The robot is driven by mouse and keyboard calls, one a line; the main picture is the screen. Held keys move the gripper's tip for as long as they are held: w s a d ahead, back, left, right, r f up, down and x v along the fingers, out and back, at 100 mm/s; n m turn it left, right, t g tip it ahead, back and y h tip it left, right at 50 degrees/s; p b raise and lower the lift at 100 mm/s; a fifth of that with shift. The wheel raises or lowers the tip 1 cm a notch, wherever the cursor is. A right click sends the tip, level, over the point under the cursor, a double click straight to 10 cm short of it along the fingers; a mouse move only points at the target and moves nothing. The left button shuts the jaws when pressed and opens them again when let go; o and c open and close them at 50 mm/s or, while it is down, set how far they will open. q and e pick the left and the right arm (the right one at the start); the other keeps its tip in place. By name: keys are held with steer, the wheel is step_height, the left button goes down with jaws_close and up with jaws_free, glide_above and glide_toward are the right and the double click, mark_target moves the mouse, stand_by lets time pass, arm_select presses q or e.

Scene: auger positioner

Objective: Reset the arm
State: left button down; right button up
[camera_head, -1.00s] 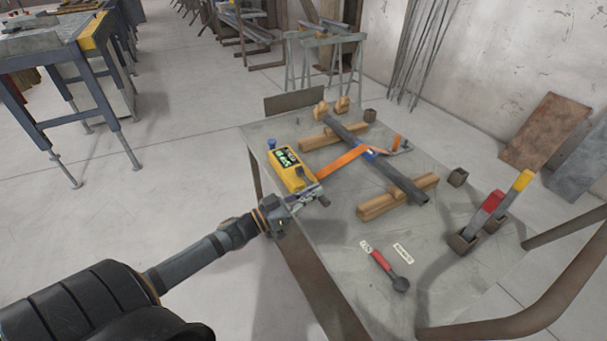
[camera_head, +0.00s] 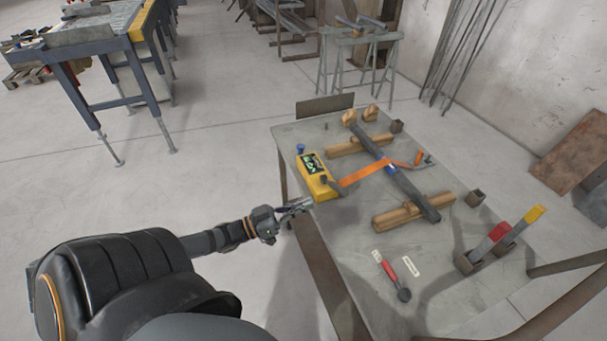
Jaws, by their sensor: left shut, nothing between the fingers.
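My left arm comes in from the lower left. My left gripper (camera_head: 298,207) is shut and empty. It is at the left edge of the grey table (camera_head: 345,243), just below and left of the yellow box (camera_head: 318,182). In this view I cannot tell whether it touches the table edge. The yellow box has a dark display, a blue knob and a dark knob. My right gripper is not in view.
A red-handled tool (camera_head: 391,275) and two small labels lie at the front of the table. A curved rail (camera_head: 555,310) crosses the lower right. The floor (camera_head: 215,150) left of the table is clear.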

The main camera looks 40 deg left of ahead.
arm_select(q)
steer(key=shift+a+f, duration=0.1)
stand_by(0.4)
steer(key=a+f+n+g+y+p, duration=0.1)
steer(key=a+f+n+y+p, duration=0.1)
steer(key=a+f+y, duration=0.55)
steer(key=s+a+f+n+g+y+p, duration=0.1)
steer(key=s+f+g, duration=0.1)
steer(key=s+f, duration=0.35)
steer(key=s+a+f+n+g+y+p, duration=0.1)
steer(key=s+a+f+g, duration=0.1)
steer(key=f, duration=0.7)
steer(key=s+a+f+n+g+y, duration=0.1)
steer(key=s+f+g+y, duration=0.15)
steer(key=f, duration=0.45)
steer(key=s+d+f+g+p, duration=0.1)
steer(key=s+d+f+g, duration=0.3)
steer(key=s+d+f, duration=0.3)
steer(key=s+d+f+m+g+h+p, duration=0.1)
steer(key=s+d+f+g, duration=0.3)
steer(key=s, duration=1.1)
steer(key=d+f, duration=0.3)
steer(key=d, duration=0.1)
steer(key=shift+s+f+h+p, duration=0.25)
steer(key=shift+s+h+p, duration=0.05)
steer(key=shift+w+g, duration=0.1)
steer(key=shift+g, duration=0.15)
